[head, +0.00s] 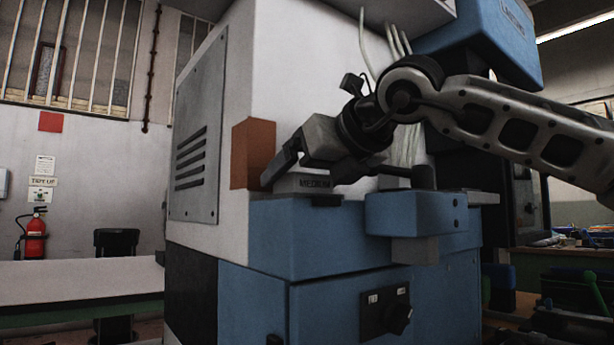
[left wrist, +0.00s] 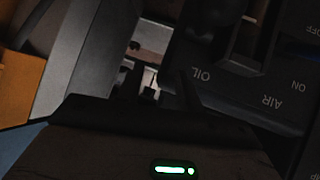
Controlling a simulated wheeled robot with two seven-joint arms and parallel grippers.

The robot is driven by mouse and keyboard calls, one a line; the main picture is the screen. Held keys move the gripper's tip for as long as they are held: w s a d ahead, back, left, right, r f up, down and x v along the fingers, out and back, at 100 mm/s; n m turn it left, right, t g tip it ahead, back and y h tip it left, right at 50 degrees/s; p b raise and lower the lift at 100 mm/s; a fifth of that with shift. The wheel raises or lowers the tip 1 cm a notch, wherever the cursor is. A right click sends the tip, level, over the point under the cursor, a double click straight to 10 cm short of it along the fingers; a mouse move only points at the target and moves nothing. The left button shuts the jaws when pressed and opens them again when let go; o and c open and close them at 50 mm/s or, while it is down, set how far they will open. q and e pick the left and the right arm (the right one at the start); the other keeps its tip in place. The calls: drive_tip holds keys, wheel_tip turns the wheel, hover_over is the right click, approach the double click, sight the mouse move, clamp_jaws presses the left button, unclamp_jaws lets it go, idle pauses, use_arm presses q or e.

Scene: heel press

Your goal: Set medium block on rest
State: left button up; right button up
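The medium block (head: 312,183), a low pale block with a dark MEDIUM label, is at the top edge of the blue machine base, left of centre in the head view. My right gripper (head: 303,178) reaches down over it from the right, one finger at its left end and one near its right end. I see no clear gap at either end, but whether the fingers press on it is unclear. I cannot make out which surface is the rest.
A brown-orange block (head: 253,153) stands just left of the right gripper against the white machine housing (head: 290,80). A blue box (head: 415,212) juts out on the right. A dark panel (left wrist: 235,88) lettered OIL and AIR is close in the left wrist view.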

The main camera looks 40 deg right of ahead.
drive_tip(key=shift+f, duration=0.1)
drive_tip(key=shift+s, duration=0.2)
drive_tip(key=p+v, duration=0.1)
drive_tip(key=v, duration=1.4)
drive_tip(key=shift+s+r, duration=0.2)
drive_tip(key=shift+r, duration=0.15)
